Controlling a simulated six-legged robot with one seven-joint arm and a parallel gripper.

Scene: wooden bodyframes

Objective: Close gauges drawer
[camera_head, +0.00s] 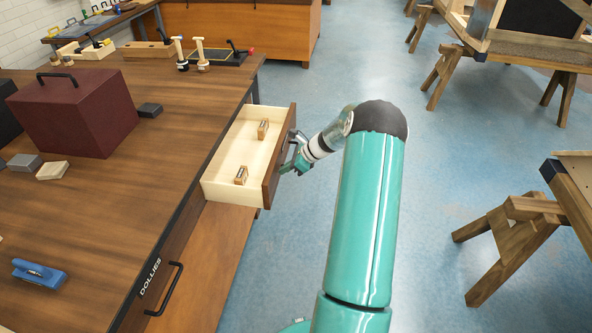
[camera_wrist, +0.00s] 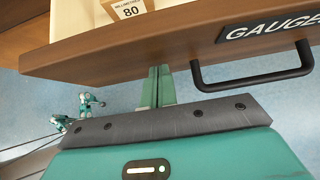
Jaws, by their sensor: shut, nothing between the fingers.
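My gripper (camera_head: 287,168) is at the outer side of the drawer front. In the wrist view its green fingers (camera_wrist: 158,85) are together, empty, to the left of the handle and close to the front. Whether they touch the wood I cannot tell.
The workbench top (camera_head: 130,140) bears a dark red case (camera_head: 75,110) and a blue tool (camera_head: 39,273). A drawer labelled "DOLLIES" (camera_head: 165,290) is shut below. Wooden trestles (camera_head: 515,240) stand at the right. The blue floor between is clear.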

